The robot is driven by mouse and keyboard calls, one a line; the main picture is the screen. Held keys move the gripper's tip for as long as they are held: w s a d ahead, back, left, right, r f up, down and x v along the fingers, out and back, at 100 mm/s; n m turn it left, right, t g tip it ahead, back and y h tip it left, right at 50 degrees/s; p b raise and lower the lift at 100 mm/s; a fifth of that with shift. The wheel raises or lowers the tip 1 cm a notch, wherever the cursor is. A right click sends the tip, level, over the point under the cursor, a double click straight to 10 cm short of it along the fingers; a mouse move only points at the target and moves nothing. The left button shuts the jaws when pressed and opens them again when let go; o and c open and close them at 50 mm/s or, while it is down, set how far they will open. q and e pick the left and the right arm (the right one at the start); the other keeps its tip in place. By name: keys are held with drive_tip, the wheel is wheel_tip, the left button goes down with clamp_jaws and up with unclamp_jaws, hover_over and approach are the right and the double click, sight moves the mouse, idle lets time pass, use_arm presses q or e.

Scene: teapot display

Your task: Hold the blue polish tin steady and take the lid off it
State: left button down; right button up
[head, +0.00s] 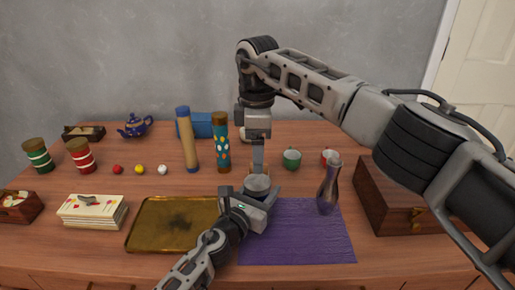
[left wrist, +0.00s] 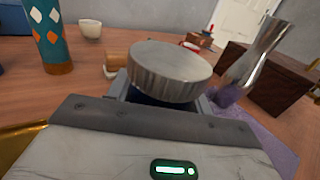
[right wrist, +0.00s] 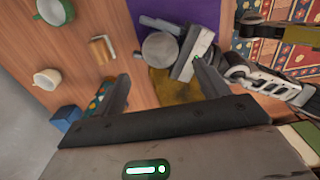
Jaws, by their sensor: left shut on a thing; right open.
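The polish tin shows mostly as its round silver-grey lid (head: 257,183), which sits on it in the middle of the table. The lid is large and level in the left wrist view (left wrist: 168,68), with only a dark strip of the tin's body below it. My left gripper (head: 254,196) is shut around the tin's body from the near side, below the lid. My right gripper (head: 258,164) points down above the lid. Its open fingers (right wrist: 161,72) are apart and empty in the right wrist view, with the lid (right wrist: 161,48) beyond them, roughly between the tips.
A purple cloth (head: 305,240) and a brass tray (head: 150,241) lie in front. A metal vase (head: 329,188) stands right of the tin, near a wooden chest (head: 377,205). A green cup (head: 292,159) and a teal patterned cylinder (head: 221,145) stand behind.

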sight(257, 181)
drive_tip(key=shift+f, duration=3.95)
